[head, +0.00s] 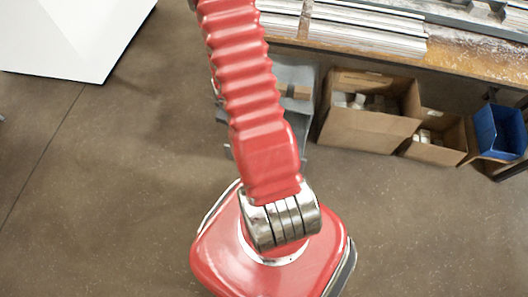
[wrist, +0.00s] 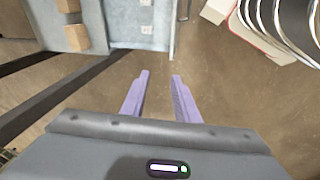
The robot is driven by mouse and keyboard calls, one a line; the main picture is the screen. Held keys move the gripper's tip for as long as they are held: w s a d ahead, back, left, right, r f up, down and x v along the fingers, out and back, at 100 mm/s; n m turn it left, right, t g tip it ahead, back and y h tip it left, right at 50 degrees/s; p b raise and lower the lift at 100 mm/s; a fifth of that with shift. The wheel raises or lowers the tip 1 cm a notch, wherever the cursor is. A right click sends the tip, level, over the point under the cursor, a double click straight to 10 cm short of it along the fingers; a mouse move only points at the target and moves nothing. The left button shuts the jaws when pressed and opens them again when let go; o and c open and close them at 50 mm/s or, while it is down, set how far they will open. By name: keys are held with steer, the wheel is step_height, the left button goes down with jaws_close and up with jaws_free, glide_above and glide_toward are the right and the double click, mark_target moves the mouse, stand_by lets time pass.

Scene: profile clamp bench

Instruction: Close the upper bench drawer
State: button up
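A grey drawer unit (head: 308,75) stands under the bench in the head view, partly hidden behind my red arm. It seems to have a drawer pulled out with a brown box (head: 297,91) in it; which drawer is hard to tell. In the wrist view, an open pale blue-grey drawer (wrist: 110,38) lies at the top, with small white items and brown blocks (wrist: 76,37) inside. My gripper (wrist: 160,75) has two purple fingers, apart and empty. In the picture they point towards the drawer's near right corner, with floor showing between them. The head view does not show the gripper.
The wooden bench (head: 465,67) carries metal profiles. Cardboard boxes (head: 345,130) and a blue bin (head: 499,131) stand below it on the right. A white slab (head: 80,35) is at the upper left. The brown floor between is clear. Dark bars (wrist: 50,110) cross the wrist view's left.

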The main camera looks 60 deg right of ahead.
steer(key=s+f, duration=0.7)
steer(key=f, duration=0.3)
steer(key=s+d+f+n+g, duration=0.1)
steer(key=s+f, duration=0.6)
steer(key=f, duration=0.2)
steer(key=shift+s+f+g, duration=0.2)
steer(key=shift+f+g, duration=0.1)
steer(key=shift+f, duration=0.05)
steer(key=shift+d, duration=0.1)
step_height(320, 180, down, 14)
steer(key=w+d, duration=0.1)
steer(key=d, duration=0.1)
steer(key=shift+d+r, duration=0.15)
steer(key=shift+r, duration=0.1)
jaws_close()
